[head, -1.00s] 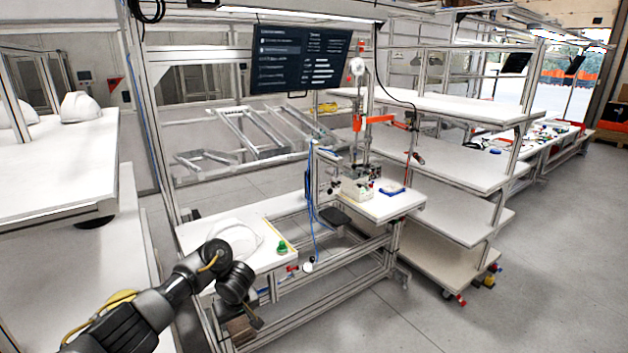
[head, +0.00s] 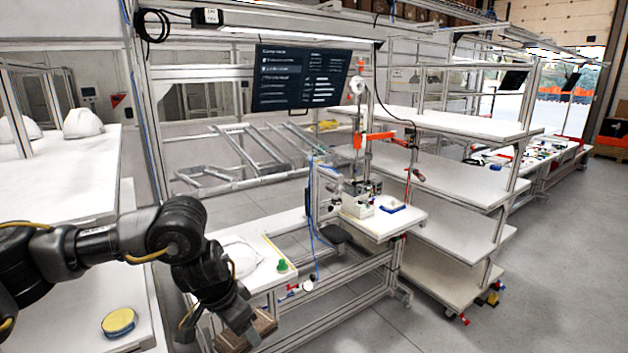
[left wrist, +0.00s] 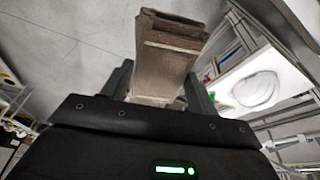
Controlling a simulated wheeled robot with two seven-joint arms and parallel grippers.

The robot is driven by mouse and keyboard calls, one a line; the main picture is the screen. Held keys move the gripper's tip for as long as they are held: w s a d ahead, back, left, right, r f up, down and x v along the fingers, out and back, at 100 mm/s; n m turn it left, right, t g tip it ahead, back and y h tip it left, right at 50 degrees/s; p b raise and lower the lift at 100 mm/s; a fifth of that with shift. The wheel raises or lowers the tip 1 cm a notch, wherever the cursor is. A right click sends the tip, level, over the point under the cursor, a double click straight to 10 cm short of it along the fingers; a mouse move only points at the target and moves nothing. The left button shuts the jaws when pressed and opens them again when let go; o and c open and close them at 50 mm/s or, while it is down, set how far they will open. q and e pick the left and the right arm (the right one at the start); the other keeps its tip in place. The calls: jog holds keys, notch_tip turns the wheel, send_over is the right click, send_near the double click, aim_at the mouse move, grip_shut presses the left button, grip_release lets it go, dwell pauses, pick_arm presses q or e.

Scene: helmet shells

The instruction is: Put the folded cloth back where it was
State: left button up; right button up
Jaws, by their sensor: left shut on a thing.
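The folded cloth (head: 252,331) is a brown, flat, layered bundle low in the head view, in front of the workbench's left end. My left gripper (head: 238,322) points down and is shut on it. In the left wrist view the cloth (left wrist: 172,50) sticks out beyond the two dark fingers (left wrist: 158,92), with its folded end showing. Whether the cloth touches anything below cannot be told. My right gripper is in neither view.
The white workbench (head: 262,275) beside the gripper bears a white helmet shell (head: 241,258) and a green knob-like thing (head: 282,266). A white table (head: 75,300) at left bears a yellow round thing (head: 119,321). Open floor (head: 540,290) lies at right.

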pick_arm(q)
jog(key=s+a+f+m, duration=0.3)
jog(key=s+a, duration=0.5)
jog(key=s, duration=0.2)
notch_tip(320, 180, down, 13)
jog(key=b, duration=1.4)
jog(key=shift+w+d+f+n, duration=0.2)
jog(key=shift+d+n, duration=0.05)
jog(key=shift+n, duration=0.05)
